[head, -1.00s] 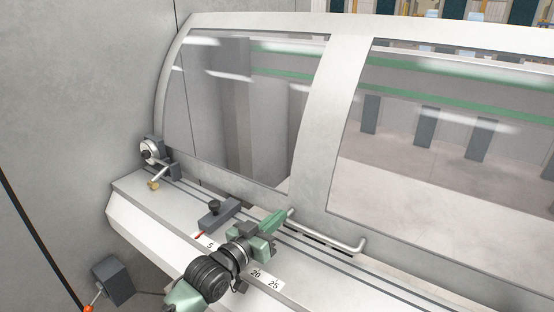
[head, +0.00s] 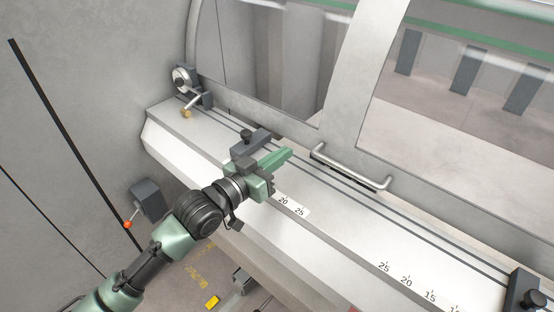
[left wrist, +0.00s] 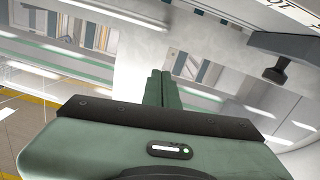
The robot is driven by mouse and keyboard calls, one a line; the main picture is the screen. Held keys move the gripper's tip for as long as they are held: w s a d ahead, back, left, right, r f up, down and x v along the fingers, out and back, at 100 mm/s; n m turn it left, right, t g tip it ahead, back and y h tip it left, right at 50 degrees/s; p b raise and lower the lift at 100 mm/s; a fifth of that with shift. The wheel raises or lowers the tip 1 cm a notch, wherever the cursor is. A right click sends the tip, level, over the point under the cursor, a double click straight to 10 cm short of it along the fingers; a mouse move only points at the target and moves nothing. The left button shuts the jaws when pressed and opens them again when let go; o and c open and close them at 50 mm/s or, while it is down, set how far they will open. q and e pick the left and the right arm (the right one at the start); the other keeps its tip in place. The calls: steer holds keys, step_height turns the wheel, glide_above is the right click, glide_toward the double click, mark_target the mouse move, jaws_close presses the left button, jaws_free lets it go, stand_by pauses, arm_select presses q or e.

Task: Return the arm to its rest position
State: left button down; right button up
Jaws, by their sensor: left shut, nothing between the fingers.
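My left gripper (head: 281,158) is green, and its arm comes in from the lower left in the head view. It is over the pale ledge of the machine, near the dark stop block with a black knob (head: 250,141). Its fingers are together with nothing between them. In the left wrist view the closed fingers (left wrist: 161,90) point away over the gripper body. My right gripper is in neither view.
The machine's windowed cover (head: 350,85) stands behind the ledge, with a bar handle (head: 350,168) low on it. A round dial with a lever (head: 181,79) is at the ledge's left end. A grey box (head: 147,200) with a red-tipped lever is on the left. Another knobbed block (head: 522,292) is at lower right.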

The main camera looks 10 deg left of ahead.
arm_select(q)
steer(key=s+f, duration=0.1)
steer(key=f, duration=0.1)
steer(key=s+a+f+g+y, duration=0.1)
steer(key=s+f, duration=0.1)
steer(key=s+f+y, duration=0.1)
steer(key=s+f, duration=0.1)
steer(key=shift+s+a+f+n, duration=0.1)
steer(key=shift+a+f+n, duration=0.2)
steer(key=shift+n, duration=0.1)
steer(key=s+a+f+n+g+y, duration=0.1)
steer(key=s+a+f+g+y, duration=0.2)
steer(key=s+a+f, duration=0.45)
steer(key=s+a+f+n+g+y, duration=0.15)
steer(key=s+f+g, duration=0.25)
steer(key=s, duration=0.7)
steer(key=s+a+f+g+y, duration=0.3)
steer(key=s+a+f+y, duration=0.15)
steer(key=s, duration=0.45)
step_height(320, 180, down, 26)
steer(key=s+g, duration=0.1)
steer(key=s+a+f+g, duration=0.1)
steer(key=s+a+f, duration=0.2)
steer(key=s+f, duration=1.3)
steer(key=shift+s+f+h, duration=0.15)
steer(key=shift+s+h, duration=0.15)
steer(key=shift+s, duration=0.15)
